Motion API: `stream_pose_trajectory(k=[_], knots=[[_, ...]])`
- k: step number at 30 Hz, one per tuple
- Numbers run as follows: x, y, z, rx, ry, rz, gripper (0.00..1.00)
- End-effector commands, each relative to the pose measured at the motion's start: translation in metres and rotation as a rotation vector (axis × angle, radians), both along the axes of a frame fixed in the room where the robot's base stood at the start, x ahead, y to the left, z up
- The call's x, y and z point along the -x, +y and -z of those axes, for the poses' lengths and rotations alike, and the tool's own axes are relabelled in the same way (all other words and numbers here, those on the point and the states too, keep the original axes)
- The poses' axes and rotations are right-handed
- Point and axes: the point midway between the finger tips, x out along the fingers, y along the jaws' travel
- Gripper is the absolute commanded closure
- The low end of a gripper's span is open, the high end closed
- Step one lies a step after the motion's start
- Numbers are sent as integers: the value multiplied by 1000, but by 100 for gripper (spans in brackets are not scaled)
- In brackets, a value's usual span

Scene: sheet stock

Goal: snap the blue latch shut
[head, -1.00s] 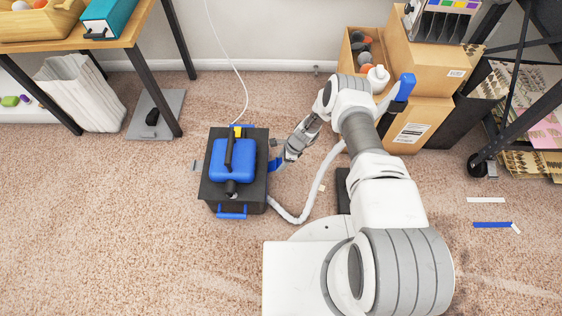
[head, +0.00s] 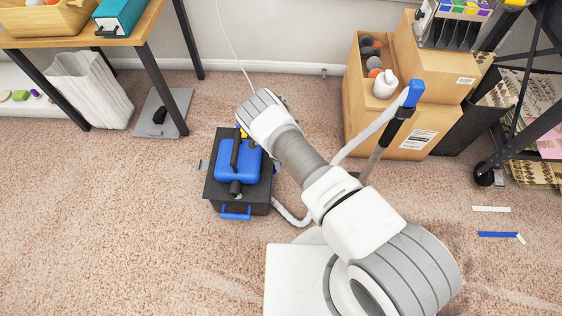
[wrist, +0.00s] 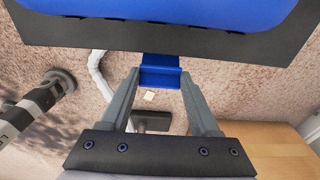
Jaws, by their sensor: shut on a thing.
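A dark canister (head: 240,203) with a blue domed top (head: 237,172) stands on the carpet, left of my arm in the head view. In the wrist view the blue latch (wrist: 160,72) sticks out from the edge of the dark body (wrist: 110,35). My gripper (wrist: 159,76) has a fingertip on either side of the latch and is shut on it. In the head view my arm hides the gripper and this latch. Another blue clip (head: 236,213) shows on the near side of the canister.
A pale hose (head: 292,217) curves from the canister's right side. A blue-handled wand (head: 397,125) stands to the right, before cardboard boxes (head: 395,133). A desk stands at upper left, a wheeled rack at right. Carpet left of the canister is clear.

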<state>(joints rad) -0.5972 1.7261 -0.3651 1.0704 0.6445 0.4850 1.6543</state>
Motion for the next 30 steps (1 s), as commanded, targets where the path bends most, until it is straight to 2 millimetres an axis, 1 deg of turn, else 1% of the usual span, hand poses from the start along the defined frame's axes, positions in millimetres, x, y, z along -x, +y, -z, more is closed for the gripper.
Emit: stream_pose_trajectory(k=[9, 21, 22, 26, 27, 30], knots=[[-1, 3, -1, 50, -1, -1, 93], [-1, 3, -1, 53, 1, 0, 93], [-1, 3, -1, 53, 1, 0, 32], [-1, 3, -1, 53, 1, 0, 9], [-1, 3, -1, 53, 1, 0, 7], [0, 3, -1, 53, 2, 0, 7]])
